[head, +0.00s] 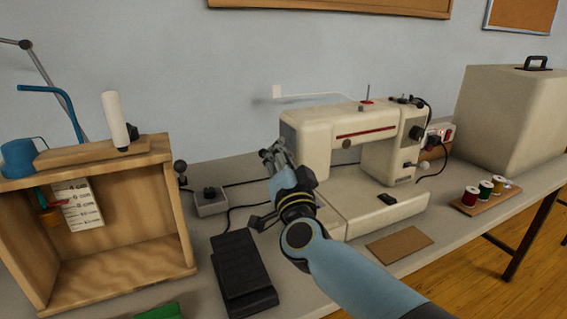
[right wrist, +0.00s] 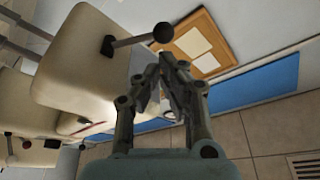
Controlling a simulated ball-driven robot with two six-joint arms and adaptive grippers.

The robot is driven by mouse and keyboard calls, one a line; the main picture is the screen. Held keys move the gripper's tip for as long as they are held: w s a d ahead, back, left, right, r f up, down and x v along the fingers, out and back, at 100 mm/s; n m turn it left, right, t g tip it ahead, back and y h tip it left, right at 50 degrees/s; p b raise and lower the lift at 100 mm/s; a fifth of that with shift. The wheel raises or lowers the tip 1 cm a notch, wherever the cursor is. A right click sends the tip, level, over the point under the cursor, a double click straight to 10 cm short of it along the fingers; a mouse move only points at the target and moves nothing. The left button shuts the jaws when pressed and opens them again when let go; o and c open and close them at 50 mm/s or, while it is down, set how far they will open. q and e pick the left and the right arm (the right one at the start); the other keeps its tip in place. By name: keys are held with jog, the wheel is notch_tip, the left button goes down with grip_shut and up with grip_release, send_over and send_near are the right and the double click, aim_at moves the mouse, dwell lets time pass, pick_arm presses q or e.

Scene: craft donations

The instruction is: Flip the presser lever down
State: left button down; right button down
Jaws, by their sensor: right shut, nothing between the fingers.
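The cream sewing machine (head: 345,125) stands on the table in the head view, and its cream body fills the left of the right wrist view (right wrist: 85,55). A dark lever with a round ball knob (right wrist: 163,32) sticks out from that body in the right wrist view. I take it for the presser lever; I cannot make it out in the head view. My right gripper (head: 272,155) is at the left end of the machine, shut and empty. Its fingertips (right wrist: 166,62) are close to the ball knob in the picture; I cannot tell whether they touch. My left gripper is not in view.
A wooden box (head: 110,205) with a white thread cone (head: 116,118) stands left. A brown card (head: 400,243) and a spool rack (head: 485,198) lie right. A cream case (head: 515,120) stands behind the spools.

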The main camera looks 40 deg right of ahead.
jog(key=shift+w+d+r, duration=0.1)
jog(key=shift+w, duration=0.15)
